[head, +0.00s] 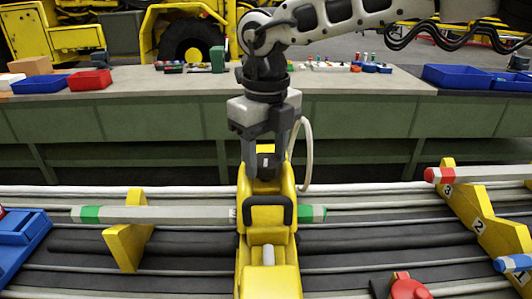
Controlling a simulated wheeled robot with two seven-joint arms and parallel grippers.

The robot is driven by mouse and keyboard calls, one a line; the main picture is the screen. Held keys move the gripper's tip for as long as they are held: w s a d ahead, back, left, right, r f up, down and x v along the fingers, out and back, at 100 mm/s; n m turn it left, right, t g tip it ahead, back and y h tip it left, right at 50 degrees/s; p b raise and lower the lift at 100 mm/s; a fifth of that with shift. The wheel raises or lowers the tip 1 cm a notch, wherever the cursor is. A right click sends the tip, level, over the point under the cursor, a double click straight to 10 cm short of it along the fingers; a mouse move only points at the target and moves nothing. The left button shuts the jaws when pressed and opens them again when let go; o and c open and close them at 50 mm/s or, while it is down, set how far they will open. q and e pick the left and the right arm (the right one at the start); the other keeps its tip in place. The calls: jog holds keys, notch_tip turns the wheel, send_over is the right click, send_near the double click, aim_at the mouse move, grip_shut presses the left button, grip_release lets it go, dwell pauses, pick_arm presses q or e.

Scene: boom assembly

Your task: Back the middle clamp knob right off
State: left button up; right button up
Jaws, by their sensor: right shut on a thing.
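The yellow middle clamp (268,276) stands upright in the centre of the head view, with a black loop-shaped part (267,202) on its front. A grey tube with green bands (180,214) runs across through the clamp. My right gripper (265,172) points straight down at the top of the clamp. Its grey fingers are shut on the middle clamp knob, which is mostly hidden between them and the clamp's top. My left gripper is not in view.
A yellow support (126,245) holds the tube's left part. A numbered yellow rack (486,222) with red-ended and blue-ended tubes stands at right. A blue fixture (18,238) is at left and a red part (408,288) at the front. A bench (130,85) with trays stands behind.

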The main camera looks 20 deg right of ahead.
jog(key=n, duration=0.9)
jog(key=shift+n, duration=0.3)
jog(key=n, duration=0.4)
jog(key=shift+n+b, duration=0.3)
jog(key=n, duration=0.4)
jog(key=shift+n, duration=0.3)
jog(key=n, duration=1.3)
jog(key=shift+n, duration=2.5)
